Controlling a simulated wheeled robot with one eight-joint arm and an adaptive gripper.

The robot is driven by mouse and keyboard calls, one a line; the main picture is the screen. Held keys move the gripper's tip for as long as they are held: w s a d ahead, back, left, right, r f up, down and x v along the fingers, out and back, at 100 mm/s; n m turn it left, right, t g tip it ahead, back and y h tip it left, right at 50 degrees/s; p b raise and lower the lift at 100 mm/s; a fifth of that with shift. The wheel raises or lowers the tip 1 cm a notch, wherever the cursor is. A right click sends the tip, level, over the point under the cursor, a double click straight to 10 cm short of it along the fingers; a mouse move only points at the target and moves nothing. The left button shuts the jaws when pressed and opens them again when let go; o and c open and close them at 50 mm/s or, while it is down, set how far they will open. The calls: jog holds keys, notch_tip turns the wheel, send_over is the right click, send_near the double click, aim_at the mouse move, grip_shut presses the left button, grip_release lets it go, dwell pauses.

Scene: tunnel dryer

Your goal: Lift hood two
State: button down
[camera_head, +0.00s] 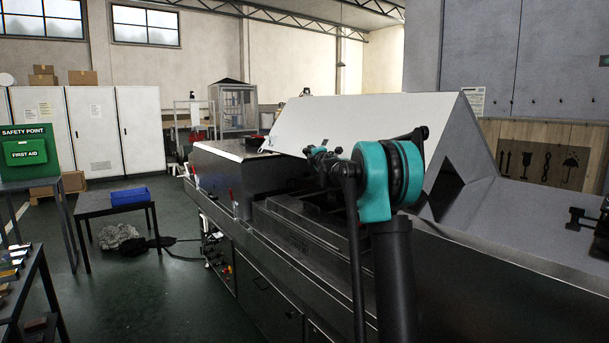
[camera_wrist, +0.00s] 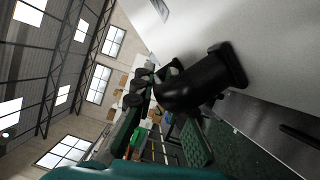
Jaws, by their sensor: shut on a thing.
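The hood held by my gripper (camera_head: 320,154), taken as hood two (camera_head: 365,122), is a large pale metal cover over the long dryer. It stands raised and tilted, its front edge above the dark dryer bed. My gripper is at that front edge, shut on a black handle. In the wrist view the curved black handle (camera_wrist: 200,88) joins the pale hood face (camera_wrist: 270,50), with my gripper's dark fingers (camera_wrist: 150,95) at its far end. My teal and black arm hides part of the hood's front edge and right end in the head view.
Another dryer cover (camera_head: 540,225) lies at right with a black handle (camera_head: 583,217). A dark closed section (camera_head: 225,160) lies at left. A dark table (camera_head: 95,205) with a blue tray (camera_head: 130,196) stands across the aisle. Grey cloth (camera_head: 120,237) lies on the floor.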

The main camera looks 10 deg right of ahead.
jog(key=w+d+r, duration=0.1)
jog(key=d+r, duration=0.2)
jog(key=w+d+r, duration=0.2)
jog(key=r, duration=0.2)
jog(key=w+d+r, duration=0.2)
jog(key=d+r, duration=0.1)
jog(key=r, duration=0.1)
jog(key=shift+d+r, duration=0.15)
jog(key=shift+d, duration=0.2)
jog(key=c, duration=1.5)
grip_release()
jog(key=shift+c, duration=0.2)
jog(key=shift+s, duration=0.1)
jog(key=s, duration=0.4)
jog(key=s+d, duration=0.1)
jog(key=s, duration=0.6)
jog(key=shift+s+d+f, duration=0.3)
jog(key=shift+s+f, duration=0.05)
jog(key=shift+f, duration=0.05)
